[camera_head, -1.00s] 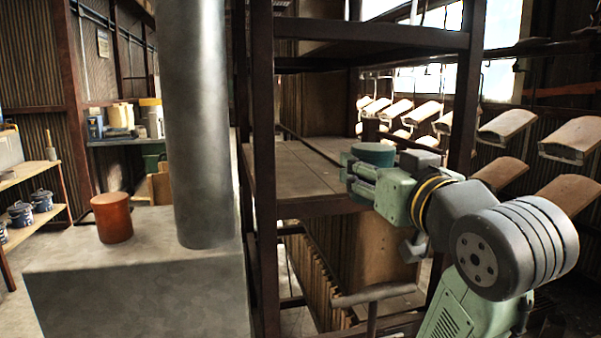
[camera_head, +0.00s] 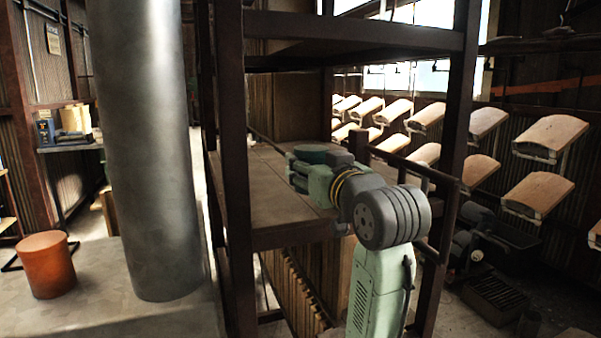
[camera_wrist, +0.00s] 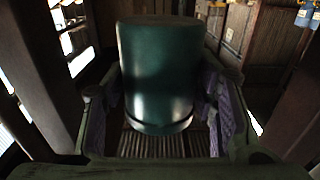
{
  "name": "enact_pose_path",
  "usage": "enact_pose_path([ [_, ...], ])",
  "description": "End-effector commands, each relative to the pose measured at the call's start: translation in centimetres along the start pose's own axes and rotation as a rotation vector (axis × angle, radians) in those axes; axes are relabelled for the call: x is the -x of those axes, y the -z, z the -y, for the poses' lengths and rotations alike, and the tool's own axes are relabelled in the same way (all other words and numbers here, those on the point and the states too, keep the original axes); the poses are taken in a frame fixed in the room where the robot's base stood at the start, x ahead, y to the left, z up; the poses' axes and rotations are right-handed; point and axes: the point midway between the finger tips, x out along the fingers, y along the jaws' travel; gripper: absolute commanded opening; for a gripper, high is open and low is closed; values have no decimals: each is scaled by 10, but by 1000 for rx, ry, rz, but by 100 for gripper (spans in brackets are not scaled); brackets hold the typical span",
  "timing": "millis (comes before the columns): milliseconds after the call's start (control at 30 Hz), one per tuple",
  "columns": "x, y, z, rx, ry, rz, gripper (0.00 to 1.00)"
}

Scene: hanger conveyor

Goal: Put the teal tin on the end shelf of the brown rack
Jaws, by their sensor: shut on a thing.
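The teal tin (camera_wrist: 155,75) stands upright between the two fingers of my gripper (camera_wrist: 160,110) in the wrist view, which is shut on it. In the head view only the top of the tin (camera_head: 313,152) shows above my gripper (camera_head: 308,170). The brown rack (camera_head: 234,150) has dark upright posts and several levels. My gripper holds the tin among the posts, in the bay above the wooden middle shelf (camera_head: 275,195). I cannot tell whether the tin touches this shelf; my gripper and arm hide its base in the head view.
A dark upper shelf (camera_head: 350,32) hangs above my gripper. A thick grey column (camera_head: 150,150) and an orange-red canister (camera_head: 45,264) stand on a grey block at left. Wooden-topped hangers (camera_head: 548,135) line the right. The shelf left of my gripper looks bare.

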Motion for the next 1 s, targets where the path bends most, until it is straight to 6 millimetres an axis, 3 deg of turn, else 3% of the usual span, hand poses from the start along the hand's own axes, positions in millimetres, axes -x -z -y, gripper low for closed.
enact_pose_path([
  [100,-29,0,0,-1,3,2,14],
  [300,-54,-4,-2,0,1,-2,14],
  [633,-56,-36,-2,-1,0,-1,14],
  [1000,-56,-41,-2,0,0,-3,14],
])
